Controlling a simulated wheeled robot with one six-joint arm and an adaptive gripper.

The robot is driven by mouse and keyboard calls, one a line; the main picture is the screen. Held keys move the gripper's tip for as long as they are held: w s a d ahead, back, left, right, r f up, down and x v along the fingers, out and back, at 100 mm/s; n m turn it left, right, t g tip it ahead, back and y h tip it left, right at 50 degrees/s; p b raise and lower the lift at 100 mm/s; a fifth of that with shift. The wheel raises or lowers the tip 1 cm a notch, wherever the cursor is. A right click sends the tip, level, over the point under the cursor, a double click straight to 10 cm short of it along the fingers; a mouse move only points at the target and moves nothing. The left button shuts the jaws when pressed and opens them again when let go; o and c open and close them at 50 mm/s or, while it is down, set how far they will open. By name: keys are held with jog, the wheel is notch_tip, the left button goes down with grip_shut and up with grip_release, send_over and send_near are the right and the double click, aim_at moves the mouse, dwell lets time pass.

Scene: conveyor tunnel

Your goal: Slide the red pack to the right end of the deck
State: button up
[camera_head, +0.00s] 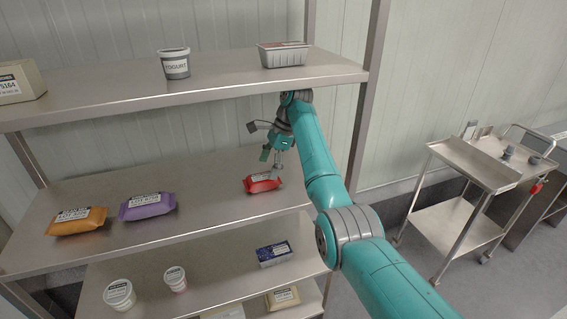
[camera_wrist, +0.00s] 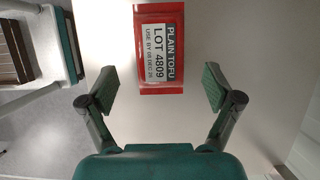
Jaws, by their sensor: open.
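The red pack (camera_head: 262,182) lies flat on the middle shelf deck (camera_head: 215,205), toward its right part. In the wrist view the red pack (camera_wrist: 176,88) carries a label reading plain tofu, and it lies ahead of my fingers, roughly between their lines. My gripper (camera_head: 272,160) is just above and behind the pack in the head view. In the wrist view my gripper (camera_wrist: 160,88) has its two fingers spread wide apart, one on each side of the pack, with gaps.
An orange pack (camera_head: 77,221) and a purple pack (camera_head: 147,206) lie on the same deck to the left. The upper shelf (camera_head: 215,82) with a yogurt tub (camera_head: 175,63) and a foil tray (camera_head: 283,54) overhangs the deck. A steel cart (camera_head: 470,165) stands to the right.

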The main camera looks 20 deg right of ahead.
aim_at(259, 177)
jog(key=shift+a, duration=0.95)
jog(key=x, duration=0.3)
jog(key=shift+f, duration=0.25)
jog(key=shift+a+f, duration=0.3)
jog(key=shift+f, duration=0.35)
jog(key=shift+d, duration=0.1)
jog(key=c, duration=1.5)
